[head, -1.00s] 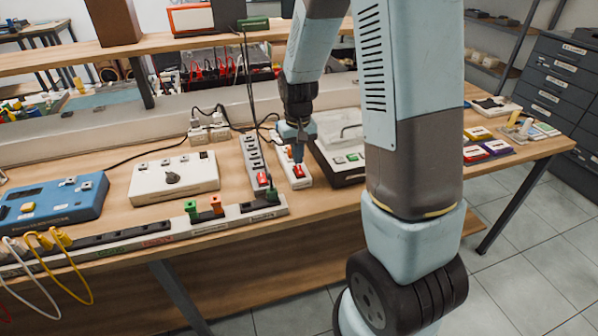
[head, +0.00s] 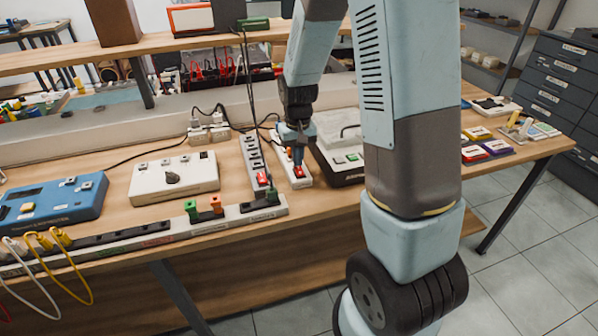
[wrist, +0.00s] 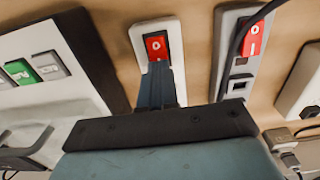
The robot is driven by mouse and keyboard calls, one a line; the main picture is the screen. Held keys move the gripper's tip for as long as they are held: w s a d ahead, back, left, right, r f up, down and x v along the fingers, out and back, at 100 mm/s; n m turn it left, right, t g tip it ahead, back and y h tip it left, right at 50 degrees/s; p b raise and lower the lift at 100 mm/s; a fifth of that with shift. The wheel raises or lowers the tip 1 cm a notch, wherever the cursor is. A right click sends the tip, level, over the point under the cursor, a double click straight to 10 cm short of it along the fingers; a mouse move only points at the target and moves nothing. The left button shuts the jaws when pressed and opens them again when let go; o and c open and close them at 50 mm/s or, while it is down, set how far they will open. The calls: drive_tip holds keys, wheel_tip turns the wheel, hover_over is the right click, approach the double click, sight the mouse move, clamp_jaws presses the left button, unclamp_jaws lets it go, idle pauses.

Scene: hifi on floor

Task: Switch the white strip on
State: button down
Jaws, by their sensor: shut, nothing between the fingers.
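The white strip (head: 305,182) lies on the bench, its near end showing beside my gripper; in the wrist view its end (wrist: 143,34) carries a red rocker switch (wrist: 157,45). My gripper (head: 298,166) is shut and empty, pointing down over the strip. In the wrist view the shut fingertips (wrist: 160,68) are at the edge of the red rocker, covering part of it; I cannot tell whether they touch it.
A grey strip (head: 253,155) with its own red switch (wrist: 252,38) lies close to the left in the head view. A white-and-black device (head: 340,168) with a green button stands close on the right. Cables run behind.

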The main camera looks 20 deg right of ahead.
drive_tip(key=shift+f, duration=0.5)
idle(0.3)
drive_tip(key=shift+r, duration=3.55)
drive_tip(key=s+d+r+t, duration=0.2)
drive_tip(key=s+r+t, duration=0.3)
drive_tip(key=s+r, duration=1.5)
drive_tip(key=shift+s+r+t, duration=0.3)
drive_tip(key=shift+s, duration=0.9)
